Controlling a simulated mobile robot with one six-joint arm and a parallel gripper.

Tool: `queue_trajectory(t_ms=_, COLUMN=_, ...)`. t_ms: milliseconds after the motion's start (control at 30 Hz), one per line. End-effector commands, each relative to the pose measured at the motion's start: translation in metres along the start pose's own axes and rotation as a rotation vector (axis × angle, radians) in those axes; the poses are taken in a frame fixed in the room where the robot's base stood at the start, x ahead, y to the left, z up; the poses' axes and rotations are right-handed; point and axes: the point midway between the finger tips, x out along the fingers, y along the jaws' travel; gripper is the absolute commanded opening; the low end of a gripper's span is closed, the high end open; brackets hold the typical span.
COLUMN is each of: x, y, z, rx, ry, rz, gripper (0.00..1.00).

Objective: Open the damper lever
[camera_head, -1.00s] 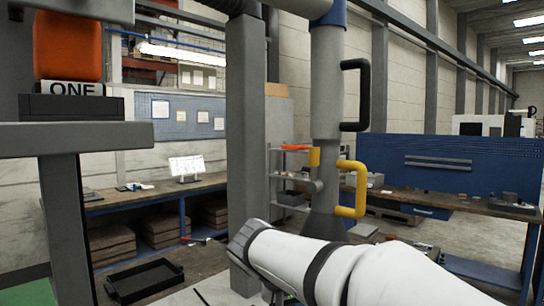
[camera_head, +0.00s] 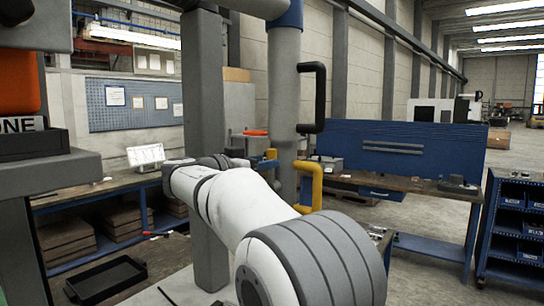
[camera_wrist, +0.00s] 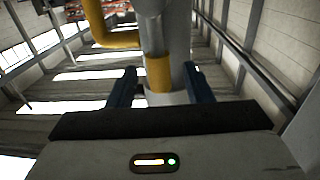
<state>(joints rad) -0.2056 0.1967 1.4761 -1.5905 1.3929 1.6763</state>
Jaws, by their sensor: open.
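The damper lever appears to be the short grey piece with a yellow band (camera_head: 270,155) on the left side of a thick grey vertical pipe (camera_head: 284,90). In the wrist view the yellow band (camera_wrist: 159,74) shows between the two dark fingers of my gripper (camera_wrist: 160,90). The gripper is open, with a finger on either side; I cannot tell whether either touches the lever. In the head view my white arm reaches toward the pipe, and the fingers are too small and covered to make out.
A black handle (camera_head: 318,97) and a yellow bent handle (camera_head: 312,185) stick out from the pipe's right side. A grey post (camera_head: 205,110) stands left of it. A blue-backed workbench (camera_head: 400,150) is behind at right. A black tray (camera_head: 105,279) lies at lower left.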

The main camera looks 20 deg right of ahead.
Motion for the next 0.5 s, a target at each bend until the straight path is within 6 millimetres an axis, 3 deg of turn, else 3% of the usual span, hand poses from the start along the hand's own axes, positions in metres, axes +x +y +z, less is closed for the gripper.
queue_trajectory(t_ms=167, x=0.015, y=0.0, z=-0.001, rx=-0.002, ry=0.0, rz=0.0, gripper=0.46)
queue_trajectory(t_ms=433, x=0.017, y=0.0, z=0.001, rx=-0.001, ry=-0.001, rz=-0.003, gripper=0.46)
queue_trajectory(t_ms=500, x=0.017, y=0.0, z=0.001, rx=-0.001, ry=-0.001, rz=-0.003, gripper=0.42)
